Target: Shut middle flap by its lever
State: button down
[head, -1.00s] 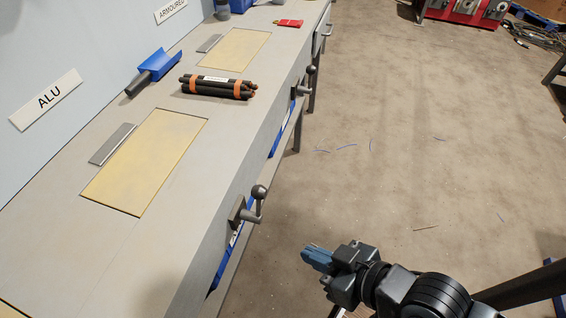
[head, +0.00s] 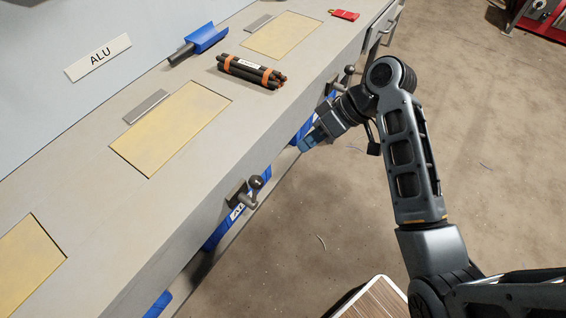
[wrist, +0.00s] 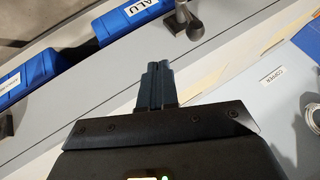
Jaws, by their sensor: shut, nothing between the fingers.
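The flaps look like yellow panels set in the grey bench top. The middle one in the head view (head: 170,128) lies beside the ALU sign, with a thin grey plate along its far edge. It looks about level with the bench; I cannot tell if it is fully shut. A ball-ended lever (head: 255,185) is on the bench front near it, above a blue bin. A lever also shows in the wrist view (wrist: 190,25), by the ALU bin label. My gripper (head: 303,145) is shut and empty, beside the bench front, apart from the levers.
Another yellow panel (head: 282,35) is farther along, with its own lever (head: 347,75); a third (head: 28,265) is nearer. Strapped black cables (head: 252,72), a blue scoop (head: 205,40) and a red tag (head: 344,15) lie on the bench. Open floor is on the right.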

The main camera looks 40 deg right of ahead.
jog(key=w+a+f+p, duration=0.1)
jog(key=w+a+f, duration=0.1)
jog(key=a+f, duration=0.4)
jog(key=shift+w+a+f+p, duration=0.35)
jog(key=shift+w+a+f, duration=0.05)
jog(key=shift+a, duration=0.8)
jog(key=shift+w, duration=0.15)
